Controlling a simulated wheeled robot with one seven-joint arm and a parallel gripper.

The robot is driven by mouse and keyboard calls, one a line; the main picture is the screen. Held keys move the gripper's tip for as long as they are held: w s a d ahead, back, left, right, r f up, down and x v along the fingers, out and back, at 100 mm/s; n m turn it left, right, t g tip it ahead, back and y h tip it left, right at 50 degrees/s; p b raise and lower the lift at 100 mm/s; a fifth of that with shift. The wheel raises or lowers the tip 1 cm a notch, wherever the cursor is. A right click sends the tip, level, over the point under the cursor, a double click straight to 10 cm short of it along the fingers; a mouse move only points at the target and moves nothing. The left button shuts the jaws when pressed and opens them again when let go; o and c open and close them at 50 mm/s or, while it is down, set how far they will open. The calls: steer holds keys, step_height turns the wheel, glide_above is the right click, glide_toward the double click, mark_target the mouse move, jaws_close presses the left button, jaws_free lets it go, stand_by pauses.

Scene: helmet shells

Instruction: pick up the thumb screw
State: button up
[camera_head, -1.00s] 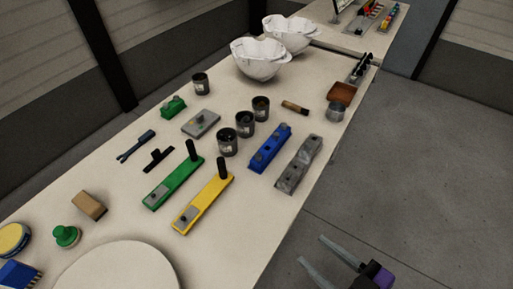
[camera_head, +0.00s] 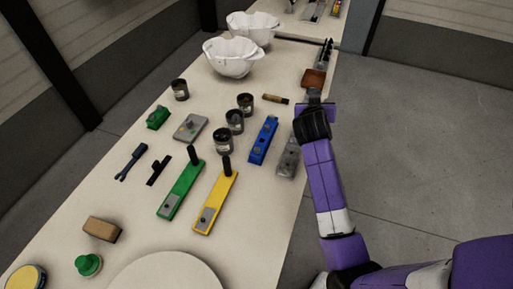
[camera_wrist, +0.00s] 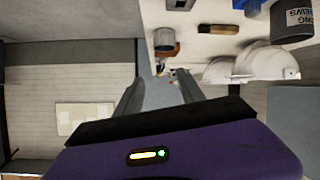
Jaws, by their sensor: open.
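I cannot single out a thumb screw for certain. Small knobs sit on the grey block (camera_head: 190,127), the green block (camera_head: 158,118) and the blue block (camera_head: 263,141), too small to identify. Dark cups (camera_head: 234,122) stand mid-table; their contents are unclear. My gripper (camera_wrist: 160,82) is open, with nothing held between its two fingers in the wrist view. In the head view its purple body (camera_head: 316,108) is at the table's right edge, and its fingers are hidden. A grey metal cup (camera_wrist: 163,39) and a brown tray (camera_wrist: 174,52) lie beyond the fingertips.
White helmet shells (camera_head: 230,58) stand farther back. Green (camera_head: 181,190) and yellow (camera_head: 215,203) bars with upright black posts stand nearer. A grey wavy block (camera_head: 288,157) lies beside my arm. A round white disc (camera_head: 165,272) is at the front. Floor right of the table is clear.

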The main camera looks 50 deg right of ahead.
steer(key=m+g, duration=0.1)
steer(key=m, duration=0.1)
steer(key=m+g+y+p, duration=0.35)
steer(key=m+y, duration=0.25)
steer(key=y, duration=0.6)
glide_above(257, 148)
step_height(257, 148, down, 2)
steer(key=shift+s+d+f+b, duration=0.1)
steer(key=shift+s+d+b, duration=0.05)
steer(key=shift+b, duration=0.15)
steer(key=shift+a+f+p, duration=0.2)
steer(key=shift+f+p, duration=0.65)
steer(key=shift+f, duration=2.85)
jaws_close()
